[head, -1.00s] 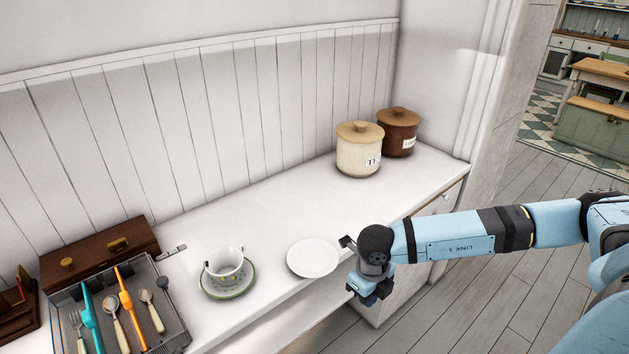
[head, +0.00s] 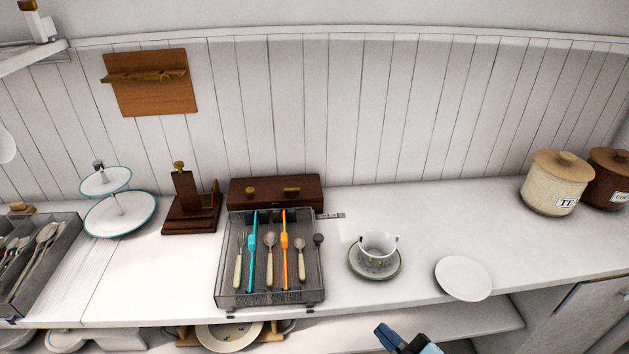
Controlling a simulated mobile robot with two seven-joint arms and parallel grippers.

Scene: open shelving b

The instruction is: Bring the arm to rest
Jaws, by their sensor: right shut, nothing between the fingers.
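My right gripper (head: 385,334) shows only in part at the bottom edge of the head view, a blue and dark shape right of the middle. It is shut and empty, in front of the counter's front edge and apart from the dishes. The rest of my right arm is cut off by the frame. My left gripper is not in view.
On the white counter (head: 410,205) stand a cutlery tray (head: 222,290), a cup (head: 378,246) on a saucer (head: 368,275), a white plate (head: 463,278) and two canisters, one cream (head: 552,185). A lower shelf (head: 480,318) holds dishes.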

